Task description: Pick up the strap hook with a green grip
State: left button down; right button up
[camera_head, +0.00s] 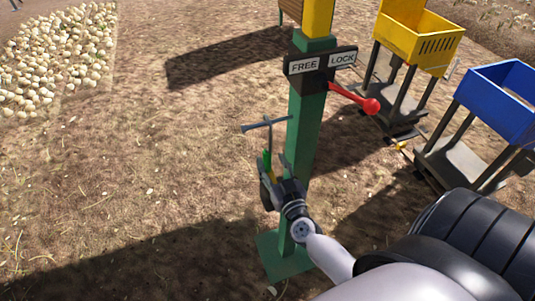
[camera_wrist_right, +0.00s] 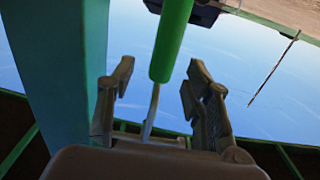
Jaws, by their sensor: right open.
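The strap hook's green grip (camera_wrist_right: 172,40) hangs down into the right wrist view from the top. A thin pale metal part (camera_wrist_right: 152,112) runs on below it, between the two fingers. My right gripper (camera_wrist_right: 160,95) is open, with one finger on each side of the hook and visible gaps. In the head view my right gripper (camera_head: 274,172) is beside the green post (camera_head: 304,125), under a grey crossbar (camera_head: 264,123). The hook is small there and mostly hidden by the gripper. My left gripper is not in view.
The post carries a FREE/LOCK sign (camera_head: 322,62) and a red-knobbed lever (camera_head: 355,97). A yellow bin (camera_head: 417,40) and a blue bin (camera_head: 495,100) stand on carts at right. An onion pile (camera_head: 57,60) lies at far left. The ground left of the post is clear.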

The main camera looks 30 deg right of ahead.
aim_at(269, 159)
jog(key=x, duration=0.4)
jog(key=shift+w+a+f, duration=0.1)
jog(key=shift+a+f, duration=0.05)
jog(key=shift+f, duration=0.05)
jog(key=shift+c, duration=0.3)
grip_shut()
